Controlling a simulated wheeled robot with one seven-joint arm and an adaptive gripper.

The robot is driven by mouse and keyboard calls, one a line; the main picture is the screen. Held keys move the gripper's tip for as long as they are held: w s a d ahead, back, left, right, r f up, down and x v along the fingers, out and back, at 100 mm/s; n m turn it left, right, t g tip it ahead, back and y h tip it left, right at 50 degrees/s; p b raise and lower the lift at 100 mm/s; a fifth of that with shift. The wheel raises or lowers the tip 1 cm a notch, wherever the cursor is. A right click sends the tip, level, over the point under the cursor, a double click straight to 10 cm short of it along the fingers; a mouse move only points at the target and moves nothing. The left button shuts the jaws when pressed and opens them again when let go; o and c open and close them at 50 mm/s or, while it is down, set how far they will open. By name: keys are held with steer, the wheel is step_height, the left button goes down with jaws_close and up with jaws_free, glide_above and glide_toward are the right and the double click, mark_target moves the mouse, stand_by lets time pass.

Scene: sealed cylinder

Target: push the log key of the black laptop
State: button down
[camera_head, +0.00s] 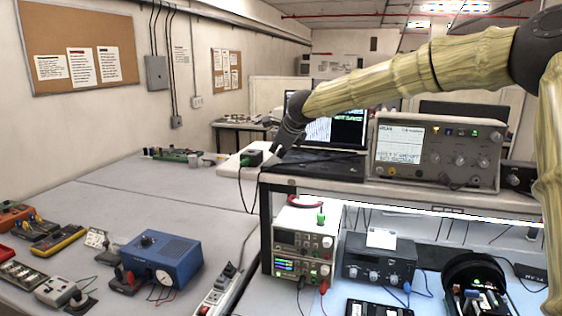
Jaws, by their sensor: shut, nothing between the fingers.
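The black laptop (325,160) stands open on the raised shelf at the centre. Its lit screen (347,130) shows text and is partly hidden behind my arm. The log key is too small to make out, and part of the keyboard side is hard to see. My gripper (273,160) is shut and empty. It points down at the left end of the laptop, near the shelf's left edge. I cannot tell whether its tip touches anything.
A small box with a green top (251,158) sits just left of my gripper. A beige oscilloscope-like instrument (436,152) stands right of the laptop. Below are stacked instruments (303,245). A blue box (161,261) stands on the left bench, which has clear room behind it.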

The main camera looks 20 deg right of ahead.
mark_target(279, 163)
stand_by(0.3)
steer(key=shift+r+p, duration=2.4)
steer(key=shift+r, duration=0.1)
